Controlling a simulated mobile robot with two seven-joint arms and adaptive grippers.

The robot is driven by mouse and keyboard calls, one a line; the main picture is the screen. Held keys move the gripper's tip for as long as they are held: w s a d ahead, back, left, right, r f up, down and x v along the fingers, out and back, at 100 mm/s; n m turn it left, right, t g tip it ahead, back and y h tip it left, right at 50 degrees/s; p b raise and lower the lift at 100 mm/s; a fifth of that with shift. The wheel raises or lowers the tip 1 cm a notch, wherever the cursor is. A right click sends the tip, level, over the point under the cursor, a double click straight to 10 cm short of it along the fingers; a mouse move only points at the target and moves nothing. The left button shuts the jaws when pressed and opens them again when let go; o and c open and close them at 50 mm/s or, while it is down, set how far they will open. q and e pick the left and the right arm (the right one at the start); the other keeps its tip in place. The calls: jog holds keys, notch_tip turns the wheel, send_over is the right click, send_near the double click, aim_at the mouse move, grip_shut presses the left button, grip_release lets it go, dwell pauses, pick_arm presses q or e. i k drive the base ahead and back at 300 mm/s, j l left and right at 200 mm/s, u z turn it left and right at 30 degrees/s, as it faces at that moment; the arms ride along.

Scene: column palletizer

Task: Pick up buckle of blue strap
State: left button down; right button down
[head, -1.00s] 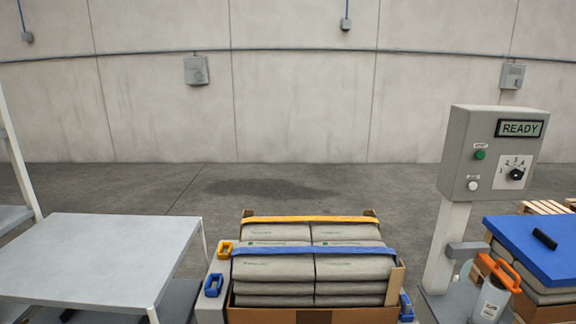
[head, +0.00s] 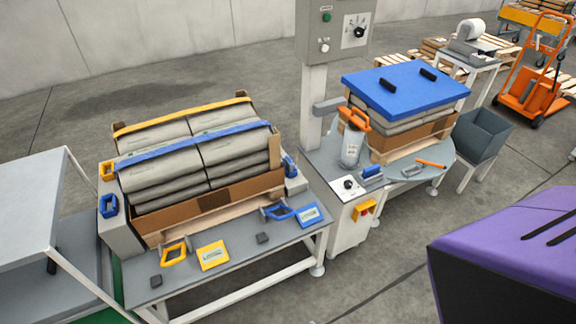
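A blue strap (head: 190,146) runs over the front of a stack of grey sacks (head: 165,185) in an open cardboard box. A blue buckle-like loop (head: 108,205) sits on the grey block at the stack's left side, near the strap's left end. Another blue piece (head: 289,166) is at the strap's right end. A blue handle-shaped loop (head: 278,210) lies on the grey table in front of the box, beside a blue card (head: 308,214). I cannot tell for certain which blue piece is the strap's buckle. Neither gripper is in view.
A yellow strap (head: 180,116) crosses the stack farther back. A yellow loop (head: 174,252) and yellow card (head: 213,255) lie on the table (head: 240,268). A control post (head: 314,105) stands right of it, beside a blue-topped stack (head: 405,92). An empty grey table (head: 30,205) is at left.

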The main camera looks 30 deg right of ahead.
aim_at(288, 161)
jog(key=i+l, duration=0.15)
jog(key=l, duration=0.3)
jog(key=i+l, duration=0.15)
jog(key=l, duration=0.25)
jog(key=i+l, duration=0.15)
jog(key=l, duration=0.3)
jog(key=i+l, duration=0.15)
jog(key=l, duration=0.25)
jog(key=i+l, duration=0.15)
jog(key=l, duration=0.3)
jog(key=i+l+z, duration=0.1)
jog(key=l, duration=0.35)
jog(key=i+l, duration=0.2)
jog(key=l, duration=0.2)
jog(key=i+l, duration=0.2)
jog(key=l, duration=0.2)
